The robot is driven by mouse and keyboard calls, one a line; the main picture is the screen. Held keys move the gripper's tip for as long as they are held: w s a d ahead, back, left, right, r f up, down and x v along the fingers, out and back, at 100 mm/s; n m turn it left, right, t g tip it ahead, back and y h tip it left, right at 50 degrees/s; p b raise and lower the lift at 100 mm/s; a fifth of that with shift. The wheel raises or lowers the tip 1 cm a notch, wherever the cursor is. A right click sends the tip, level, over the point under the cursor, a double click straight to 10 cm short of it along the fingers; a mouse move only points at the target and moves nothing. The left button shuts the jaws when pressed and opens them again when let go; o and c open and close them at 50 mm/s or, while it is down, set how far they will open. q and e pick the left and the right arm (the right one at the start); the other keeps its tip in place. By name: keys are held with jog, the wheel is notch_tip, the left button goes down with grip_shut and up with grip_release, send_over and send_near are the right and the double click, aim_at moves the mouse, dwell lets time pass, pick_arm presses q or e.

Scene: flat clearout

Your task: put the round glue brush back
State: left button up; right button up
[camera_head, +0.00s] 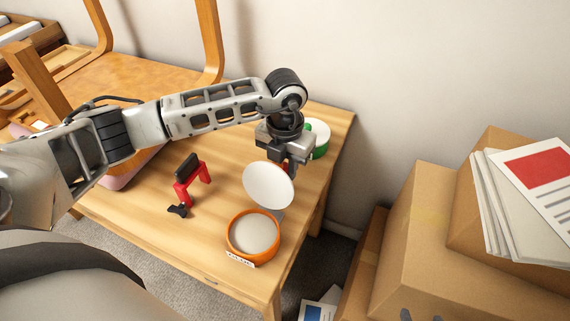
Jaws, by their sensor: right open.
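An orange round pot (231,238) with a pale inside and a white label reading something like "GLUE" stands near the front right corner of the wooden table. A tilted white disc (268,185) shows just behind it, with a small grey piece between disc and pot; I cannot tell if it is a lid or part of the brush. I cannot make out the round glue brush for certain.
A red and black clamp-like tool (192,182) lies left of the pot. A green and white round thing (319,138) stands behind my gripper. Cardboard boxes (420,240) with papers are at the right. An upturned wooden chair (208,40) is at the back left.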

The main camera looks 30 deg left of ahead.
pick_arm(q)
jog(key=o, duration=0.4)
notch_tip(320, 180, up, 12)
jog(key=shift+r, duration=0.15)
dwell(0.7)
